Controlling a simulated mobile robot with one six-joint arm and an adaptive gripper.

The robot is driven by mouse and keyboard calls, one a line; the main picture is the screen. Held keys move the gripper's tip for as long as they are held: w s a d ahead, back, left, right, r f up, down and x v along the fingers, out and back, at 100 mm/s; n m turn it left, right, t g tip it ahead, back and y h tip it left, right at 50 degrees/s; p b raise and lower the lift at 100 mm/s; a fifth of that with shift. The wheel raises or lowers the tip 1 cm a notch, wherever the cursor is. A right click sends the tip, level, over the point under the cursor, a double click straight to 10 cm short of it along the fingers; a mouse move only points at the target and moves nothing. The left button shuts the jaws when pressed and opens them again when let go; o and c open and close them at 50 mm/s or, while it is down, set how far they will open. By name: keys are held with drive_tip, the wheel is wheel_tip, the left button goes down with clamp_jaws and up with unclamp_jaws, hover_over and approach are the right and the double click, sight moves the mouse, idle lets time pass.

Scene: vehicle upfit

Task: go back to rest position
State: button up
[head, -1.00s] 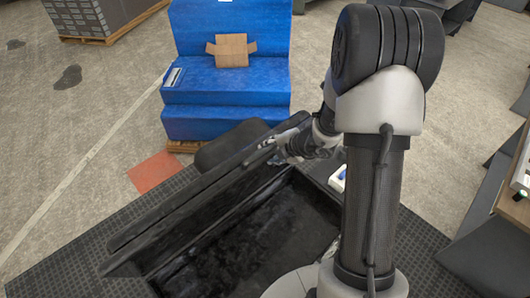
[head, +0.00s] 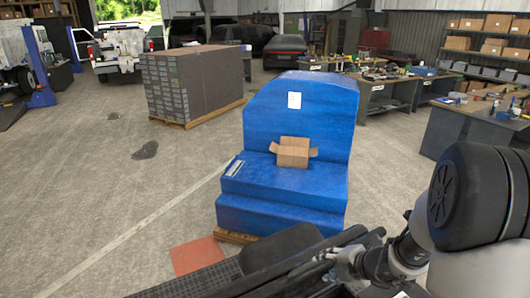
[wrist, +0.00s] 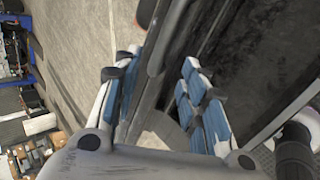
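My gripper (wrist: 160,90) shows its two blue-padded fingers apart in the wrist view. The edge of a long black panel (wrist: 178,45) runs between them, with a gap beside the right finger. I cannot tell whether a finger touches the panel. In the head view my gripper (head: 332,264) is small and dark at the bottom, close to the black panel (head: 268,278). My arm comes in from the lower right and is partly cut off by the picture edge.
A blue covered stack (head: 300,115) with an open cardboard box (head: 293,152) stands beyond the panel. An orange-red floor mat (head: 198,255) lies at its left. A wrapped pallet load (head: 192,85), workbenches (head: 375,95) and vehicles stand farther back.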

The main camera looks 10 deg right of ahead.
drive_tip(key=s+a+n+g+y+b, duration=0.1)
drive_tip(key=s+a+n+b, duration=0.55)
drive_tip(key=n, duration=0.55)
drive_tip(key=s+a+n+g+y+b, duration=0.1)
drive_tip(key=s+a+n+b, duration=0.55)
drive_tip(key=n, duration=0.55)
drive_tip(key=s+d+f+n+h+b, duration=0.1)
drive_tip(key=s+f+n+b, duration=0.2)
drive_tip(key=n, duration=0.5)
drive_tip(key=s+d+f+n+h+b, duration=0.1)
drive_tip(key=s+f+n+h+b, duration=0.1)
drive_tip(key=s+n+b, duration=0.4)
drive_tip(key=s+d+f+n+g+h+b, duration=0.1)
drive_tip(key=s+d+f+n+h+b, duration=0.1)
drive_tip(key=n, duration=0.7)
drive_tip(key=s+f+b, duration=0.1)
drive_tip(key=s+b, duration=0.1)
drive_tip(key=shift+s+f+n, duration=0.35)
drive_tip(key=shift+s+n, duration=0.05)
